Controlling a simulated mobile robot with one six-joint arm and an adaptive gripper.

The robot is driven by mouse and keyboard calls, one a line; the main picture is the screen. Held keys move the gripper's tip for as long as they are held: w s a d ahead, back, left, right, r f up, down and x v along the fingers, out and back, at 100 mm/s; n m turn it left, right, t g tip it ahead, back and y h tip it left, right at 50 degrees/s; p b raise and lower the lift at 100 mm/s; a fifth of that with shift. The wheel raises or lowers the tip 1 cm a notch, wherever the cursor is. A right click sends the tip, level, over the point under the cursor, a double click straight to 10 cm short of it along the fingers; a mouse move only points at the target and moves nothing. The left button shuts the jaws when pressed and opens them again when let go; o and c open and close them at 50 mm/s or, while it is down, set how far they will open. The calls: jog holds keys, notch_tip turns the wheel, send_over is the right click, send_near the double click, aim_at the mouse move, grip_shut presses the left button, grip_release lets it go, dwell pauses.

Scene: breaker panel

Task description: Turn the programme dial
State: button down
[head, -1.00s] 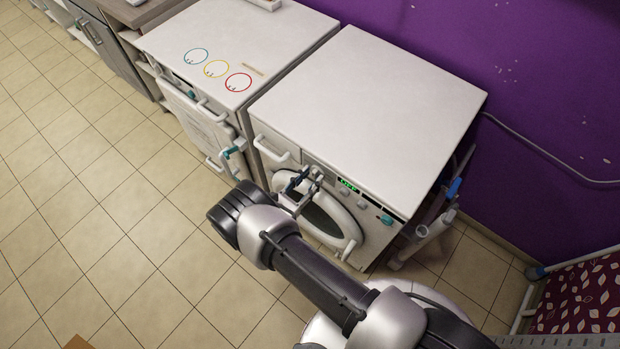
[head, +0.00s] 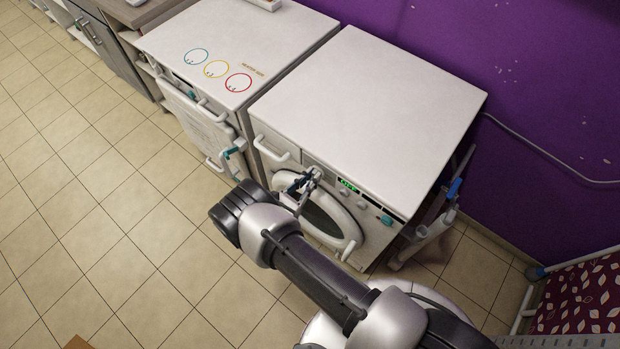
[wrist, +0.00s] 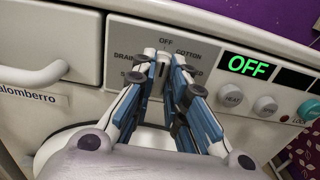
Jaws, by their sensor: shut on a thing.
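The programme dial (wrist: 162,72) is on the front panel of the white washing machine (head: 370,105), with printed labels around it, among them OFF, COTTON and a partly hidden DRAIN. My gripper (wrist: 163,60) is shut on the dial, one finger on each side of it. Its fingers hide much of the dial and some labels. In the head view my gripper (head: 314,175) is at the upper front of the machine and the dial is mostly covered. The green display (wrist: 248,66) reads OFF.
Right of the dial are a HEAT knob (wrist: 230,95), another knob (wrist: 265,106) and a LOCK mark. A drawer with a white handle (wrist: 35,75) is to the left. The round door (head: 325,218) is below. A second white appliance (head: 230,50) stands alongside.

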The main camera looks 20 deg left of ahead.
jog(key=shift+m, duration=0.3)
jog(key=shift+f+m+b, duration=0.15)
jog(key=shift+m+b, duration=1.4)
jog(key=shift+m, duration=3.6)
jog(key=shift+f+m+b, duration=0.2)
jog(key=shift+m+b, duration=1.35)
jog(key=shift+m, duration=3.65)
jog(key=shift+f+m+b, duration=0.15)
jog(key=shift+m+b, duration=1.4)
jog(key=shift+m, duration=3.9)
jog(key=c, duration=1.6)
grip_release()
